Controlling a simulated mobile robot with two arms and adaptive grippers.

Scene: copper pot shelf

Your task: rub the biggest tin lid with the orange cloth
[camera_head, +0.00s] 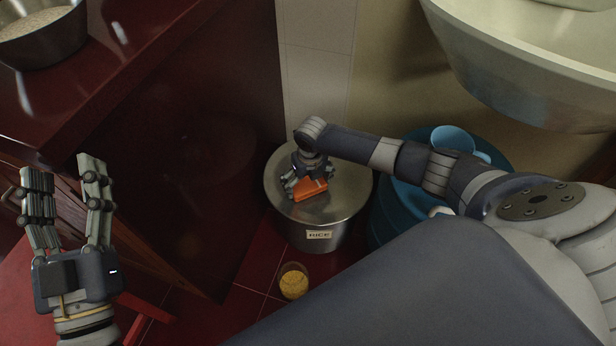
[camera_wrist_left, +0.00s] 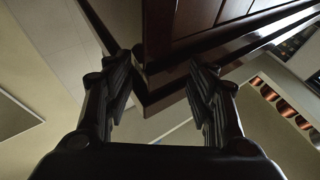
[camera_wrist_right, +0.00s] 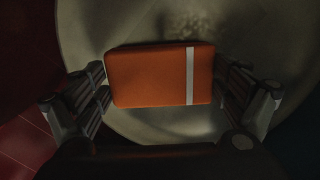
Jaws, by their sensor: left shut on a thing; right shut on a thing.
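An orange folded cloth (camera_head: 311,188), a block with a pale stripe, is held in my right gripper (camera_head: 305,180). The cloth (camera_wrist_right: 150,77) lies between both fingers in the right wrist view. It is over the round metal lid (camera_head: 345,187) of a tin labelled RICE (camera_head: 320,235); it looks to lie on the lid, but contact is not clear. The lid (camera_wrist_right: 100,30) fills much of the right wrist view. My left gripper (camera_head: 67,180) is raised at the left beside the dark red cabinet, fingers apart, with nothing visible between them.
A blue container (camera_head: 395,205) with a blue cup (camera_head: 453,138) on it stands right of the tin. A small glass with yellow contents (camera_head: 293,281) is on the red floor in front. The cabinet (camera_head: 190,120) stands left, a pale basin (camera_head: 530,70) overhangs upper right.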

